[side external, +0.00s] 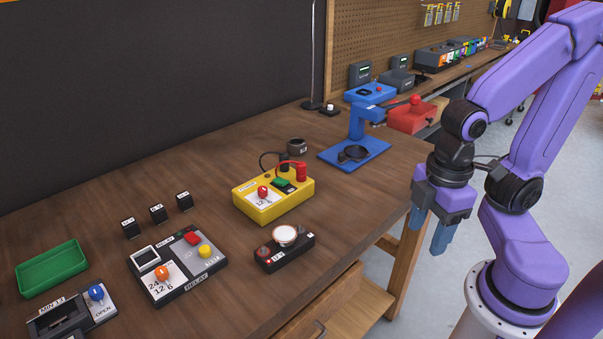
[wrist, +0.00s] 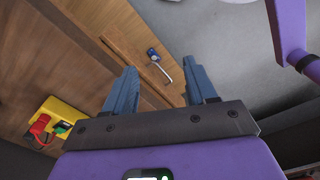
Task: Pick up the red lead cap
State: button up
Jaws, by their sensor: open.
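The red lead cap (side external: 301,171) stands upright at the back right corner of the yellow box (side external: 268,207) on the wooden bench. A red wire runs from it, and a black cap (side external: 285,171) stands beside it. In the wrist view, the red cap (wrist: 39,124) shows on the yellow box (wrist: 68,110) at the far left. My gripper (side external: 426,241) is open and empty, pointing down beyond the bench's right edge, well apart from the box. In the wrist view, the gripper (wrist: 161,68) has nothing between its fingers.
A blue stand (side external: 361,145) with a red arm (side external: 412,117) is behind the box at right. A black device with a round white top (side external: 285,236) is in front. A relay panel (side external: 178,265) and green tray (side external: 52,267) lie left.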

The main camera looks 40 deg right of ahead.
jog(key=w+a+r, duration=0.2)
jog(key=w+r, duration=0.2)
jog(key=w, duration=0.6)
jog(key=w+a+r, duration=0.3)
jog(key=w+r, duration=0.1)
jog(key=w, duration=0.6)
jog(key=w+d+r+n, duration=0.1)
jog(key=w+d+r, duration=0.2)
jog(key=w, duration=0.5)
send_over(301, 163)
jog(key=shift+n, duration=0.4)
jog(key=f, duration=1)
jog(key=shift+a, duration=0.35)
jog(key=f, duration=0.4)
jog(key=shift+s+d+f, duration=0.15)
jog(key=shift+d, duration=0.25)
jog(key=shift+f, duration=0.6)
grip_shut()
